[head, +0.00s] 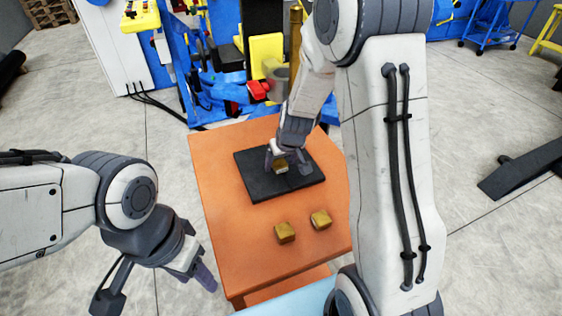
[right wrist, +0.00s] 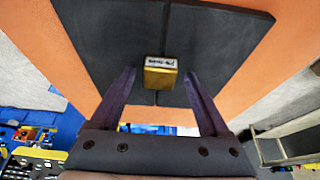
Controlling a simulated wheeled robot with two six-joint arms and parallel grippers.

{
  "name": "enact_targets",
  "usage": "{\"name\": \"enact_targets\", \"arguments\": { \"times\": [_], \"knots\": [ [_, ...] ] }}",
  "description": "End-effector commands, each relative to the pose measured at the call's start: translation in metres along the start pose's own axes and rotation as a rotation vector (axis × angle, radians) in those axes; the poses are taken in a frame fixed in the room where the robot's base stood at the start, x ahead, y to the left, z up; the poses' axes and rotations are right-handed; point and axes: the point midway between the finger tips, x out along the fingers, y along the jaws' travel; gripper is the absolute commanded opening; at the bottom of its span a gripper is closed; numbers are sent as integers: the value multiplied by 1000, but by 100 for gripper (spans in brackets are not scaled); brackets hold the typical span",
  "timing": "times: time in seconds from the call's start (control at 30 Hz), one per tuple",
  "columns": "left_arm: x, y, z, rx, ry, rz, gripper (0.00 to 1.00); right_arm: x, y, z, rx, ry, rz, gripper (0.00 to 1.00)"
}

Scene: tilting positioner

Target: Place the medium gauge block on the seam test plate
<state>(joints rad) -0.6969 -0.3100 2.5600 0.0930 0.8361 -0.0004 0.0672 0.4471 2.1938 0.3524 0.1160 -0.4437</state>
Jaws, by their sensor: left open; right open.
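The black seam test plate (head: 257,184) lies on the orange table, and its seam line shows in the right wrist view (right wrist: 215,50). A brass-coloured gauge block (head: 280,168) is on the plate at the seam, with a white label whose print I cannot read; it also shows in the right wrist view (right wrist: 160,78). My right gripper (head: 287,158) is open above the plate, its fingers either side of this block with gaps. Two similar blocks, one on the left (head: 285,232) and one on the right (head: 321,220), sit on the bare table. My left gripper (head: 205,274) is open and empty, left of the table.
The orange table (head: 222,226) has clear room left of the two loose blocks. A blue and yellow machine (head: 265,60) stands behind it. A dark flat beam (head: 522,170) lies on the floor at the right. My right arm hides the table's right side.

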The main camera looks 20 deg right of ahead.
Motion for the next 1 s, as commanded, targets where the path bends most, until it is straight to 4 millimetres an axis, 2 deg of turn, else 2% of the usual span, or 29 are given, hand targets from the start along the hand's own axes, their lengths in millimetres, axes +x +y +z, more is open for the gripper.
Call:
{"name": "enact_targets", "arguments": {
  "times": [0.17, 0.37, 0.53, 0.7, 0.87, 0.93, 1.0],
  "knots": [
    [-12, 1, -1, 0, 0, 0, 50, -22, 0, -4, 0, 4, 0, 79],
    [-25, 2, -1, 0, 0, 0, 50, -66, 0, -4, 0, 5, 1, 79],
    [-28, 2, -2, 0, 0, 0, 50, -98, 0, -2, 0, 4, 1, 79],
    [-28, 2, -2, 0, 0, 0, 50, -117, 0, -1, 1, 2, 0, 79],
    [-28, 2, -2, 0, 0, 0, 50, -123, -1, 0, -1, 0, -1, 79],
    [-28, 2, -2, 0, 0, 0, 50, -126, -10, 3, -18, -9, -12, 79],
    [-28, 2, -2, 0, 0, 0, 50, -134, -34, 12, -61, -29, -39, 79]
  ]
}}
